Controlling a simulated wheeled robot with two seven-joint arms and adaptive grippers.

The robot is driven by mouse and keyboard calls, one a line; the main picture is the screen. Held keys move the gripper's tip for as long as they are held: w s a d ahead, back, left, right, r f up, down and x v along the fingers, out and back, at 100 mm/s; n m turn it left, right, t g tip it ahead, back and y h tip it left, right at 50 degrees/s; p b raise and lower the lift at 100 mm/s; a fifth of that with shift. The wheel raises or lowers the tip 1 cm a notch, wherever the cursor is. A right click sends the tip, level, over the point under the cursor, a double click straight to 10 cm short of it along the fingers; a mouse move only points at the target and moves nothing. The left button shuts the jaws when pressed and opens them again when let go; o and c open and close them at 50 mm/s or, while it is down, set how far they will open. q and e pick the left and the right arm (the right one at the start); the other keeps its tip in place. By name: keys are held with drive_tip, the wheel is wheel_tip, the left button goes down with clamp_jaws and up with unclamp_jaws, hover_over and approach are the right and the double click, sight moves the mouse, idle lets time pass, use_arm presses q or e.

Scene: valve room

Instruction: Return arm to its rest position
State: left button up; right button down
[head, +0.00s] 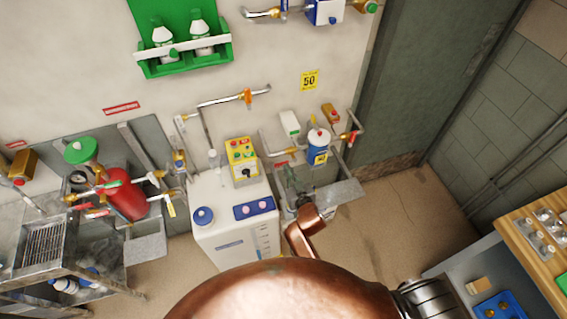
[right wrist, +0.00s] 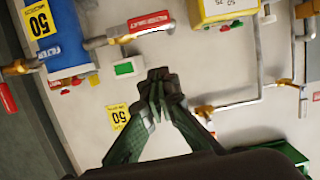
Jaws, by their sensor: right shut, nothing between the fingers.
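My right arm (head: 303,240) is copper coloured and reaches from the bottom of the head view toward the wall. My right gripper (head: 290,172) is at its far end, just right of the white tank with the blue cap (head: 203,215). In the right wrist view the two dark green fingers of the gripper (right wrist: 160,78) meet at their tips, with nothing between them. The wall with valves and pipes lies beyond the fingertips; I cannot tell the exact gap. My left gripper is not in view.
A yellow control box (head: 242,160) stands on the tank. A blue filter (head: 319,148) and red-handled valve (head: 350,136) are right of the gripper. A red cylinder (head: 126,200) is at left. A wooden-topped bench (head: 512,232) stands at lower right. Floor (head: 420,222) between is clear.

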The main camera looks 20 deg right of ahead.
drive_tip(key=s+d+f+g+b, duration=0.1)
drive_tip(key=s+f+g, duration=0.2)
drive_tip(key=s+f, duration=0.7)
drive_tip(key=s+d+f+n+g+b, duration=0.15)
drive_tip(key=s+f, duration=0.25)
drive_tip(key=f, duration=1.3)
drive_tip(key=s+d+f+g, duration=0.25)
drive_tip(key=s+f, duration=0.45)
drive_tip(key=f, duration=0.6)
drive_tip(key=s+d+f+g+b, duration=0.1)
drive_tip(key=s+f, duration=0.5)
drive_tip(key=s, duration=0.6)
drive_tip(key=s+d+f+g, duration=0.4)
drive_tip(key=s+f, duration=0.3)
drive_tip(key=s, duration=0.5)
drive_tip(key=s+d+f+g+b, duration=0.1)
drive_tip(key=s+d+f+g, duration=0.1)
drive_tip(key=s+d+f, duration=0.2)
drive_tip(key=s+f+m, duration=0.1)
drive_tip(key=s+f, duration=0.2)
drive_tip(key=s, duration=0.5)
drive_tip(key=shift+s+f+h+b, duration=0.25)
drive_tip(key=shift+s+h+b, duration=0.1)
drive_tip(key=shift+h, duration=0.05)
